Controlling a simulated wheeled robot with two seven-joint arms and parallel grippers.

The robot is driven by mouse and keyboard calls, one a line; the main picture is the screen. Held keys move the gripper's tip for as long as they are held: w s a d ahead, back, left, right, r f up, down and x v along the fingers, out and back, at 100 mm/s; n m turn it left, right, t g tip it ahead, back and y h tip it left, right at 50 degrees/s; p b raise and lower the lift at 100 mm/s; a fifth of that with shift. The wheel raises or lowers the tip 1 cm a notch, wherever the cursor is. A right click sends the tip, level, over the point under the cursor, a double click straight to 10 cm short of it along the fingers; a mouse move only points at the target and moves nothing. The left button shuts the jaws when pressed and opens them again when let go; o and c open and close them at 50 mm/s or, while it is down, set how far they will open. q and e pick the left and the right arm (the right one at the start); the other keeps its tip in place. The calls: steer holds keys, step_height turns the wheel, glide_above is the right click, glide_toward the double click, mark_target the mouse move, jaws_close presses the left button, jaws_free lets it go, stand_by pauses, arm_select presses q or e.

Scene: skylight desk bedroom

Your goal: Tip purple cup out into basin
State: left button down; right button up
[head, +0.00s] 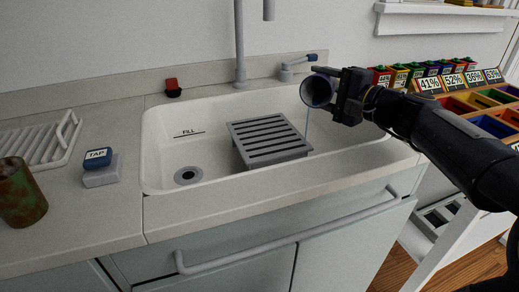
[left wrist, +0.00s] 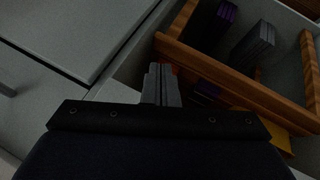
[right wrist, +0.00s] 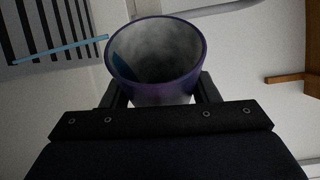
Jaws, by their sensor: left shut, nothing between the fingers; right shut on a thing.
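The purple cup (head: 316,91) is held above the right part of the white basin (head: 160,150), tilted on its side with its mouth facing left and toward the camera. My right gripper (head: 345,96) is shut on the cup. In the right wrist view the cup (right wrist: 155,55) shows its pale inside with a little blue at the left. A thin blue stream (head: 307,125) runs down below the cup toward the basin, beside the grey rack's right edge. My left gripper (left wrist: 162,85) shows only in the left wrist view, shut and empty near a wooden-edged drawer.
A grey slatted rack (head: 268,140) stands in the basin, right of the drain (head: 188,175). The faucet (head: 239,45) and a lever (head: 300,65) stand behind. A TAP block (head: 99,167) and a mottled brown-green cup (head: 20,192) sit on the left counter. Colored bins (head: 480,105) stand right.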

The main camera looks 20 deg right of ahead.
steer(key=shift+s+a+r+n+b, duration=0.15)
steer(key=shift+n+b, duration=0.25)
steer(key=shift+b, duration=0.55)
steer(key=shift+r, duration=0.1)
steer(key=shift+m+p, duration=0.5)
steer(key=shift+p, duration=0.7)
steer(key=shift+w+d+f+m+p, duration=0.25)
steer(key=shift+f+m+p, duration=0.15)
steer(key=shift+p, duration=0.1)
steer(key=shift+f+g, duration=0.15)
steer(key=shift+g, duration=0.15)
